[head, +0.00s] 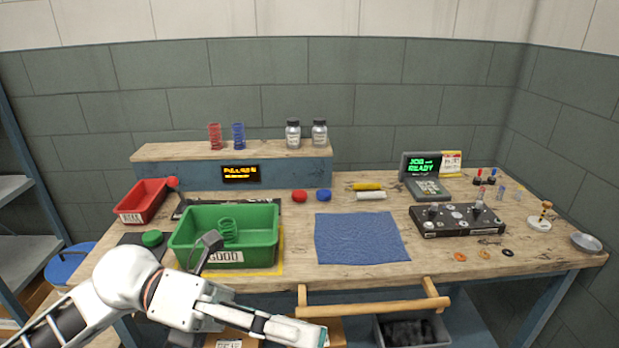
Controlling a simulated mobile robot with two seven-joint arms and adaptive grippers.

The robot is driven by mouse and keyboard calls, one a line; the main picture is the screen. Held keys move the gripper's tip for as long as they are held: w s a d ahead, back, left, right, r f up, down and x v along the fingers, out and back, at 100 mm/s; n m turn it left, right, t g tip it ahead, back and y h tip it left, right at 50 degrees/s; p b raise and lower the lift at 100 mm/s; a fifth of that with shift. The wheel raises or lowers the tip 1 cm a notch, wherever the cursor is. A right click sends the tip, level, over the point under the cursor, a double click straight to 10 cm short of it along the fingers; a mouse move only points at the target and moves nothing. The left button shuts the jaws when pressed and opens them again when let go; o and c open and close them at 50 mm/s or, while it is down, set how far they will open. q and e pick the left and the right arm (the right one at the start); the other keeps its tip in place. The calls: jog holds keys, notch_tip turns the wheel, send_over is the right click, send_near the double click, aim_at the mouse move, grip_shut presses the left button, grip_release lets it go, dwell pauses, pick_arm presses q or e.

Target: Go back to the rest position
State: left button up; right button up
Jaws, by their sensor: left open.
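My left arm comes in from the lower left. My left gripper (260,287) is open and empty at the front edge of the workbench. One dark finger points up in front of the green bin (186,246), and the other reaches right, low in the picture. A green spring (228,229) is in the green bin, apart from the fingers as far as I can see. My right gripper is not in view.
The workbench (380,276) holds a red bin (143,201), a blue cloth (360,238), a black fixture block (456,220) and a display (422,164). Red and blue springs and two jars stand on the shelf (180,151). A wooden handle bar (375,306) juts out at the front.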

pick_arm(q)
jog(key=w+a+f+n+t+h, duration=0.1)
jog(key=w+n+t+h, duration=0.1)
jog(key=w+n+t, duration=0.45)
jog(key=w+a+n+t+h, duration=0.2)
jog(key=w+n+t+h, duration=0.15)
jog(key=n+t, duration=0.5)
jog(key=w+a+f+n+t+y, duration=0.3)
jog(key=f+n+t+y, duration=0.15)
jog(key=f+n, duration=0.3)
jog(key=w+a+f+n+t+y, duration=0.3)
jog(key=f+n+y, duration=0.3)
jog(key=n, duration=0.2)
jog(key=s+a+f+n+g+y, duration=0.1)
jog(key=s+a+f+n+y, duration=0.15)
jog(key=f, duration=0.55)
jog(key=s+a+f+n+g+y, duration=0.1)
jog(key=a+f+n+y, duration=0.3)
jog(key=f, duration=0.4)
jog(key=s+a+f+n+g+y, duration=0.3)
jog(key=s+f+n+g, duration=0.1)
jog(key=s+f, duration=0.8)
notch_tip(320, 180, down, 3)
jog(key=shift+a+n+g, duration=0.2)
jog(key=shift+n+g, duration=0.2)
jog(key=shift+g, duration=0.15)
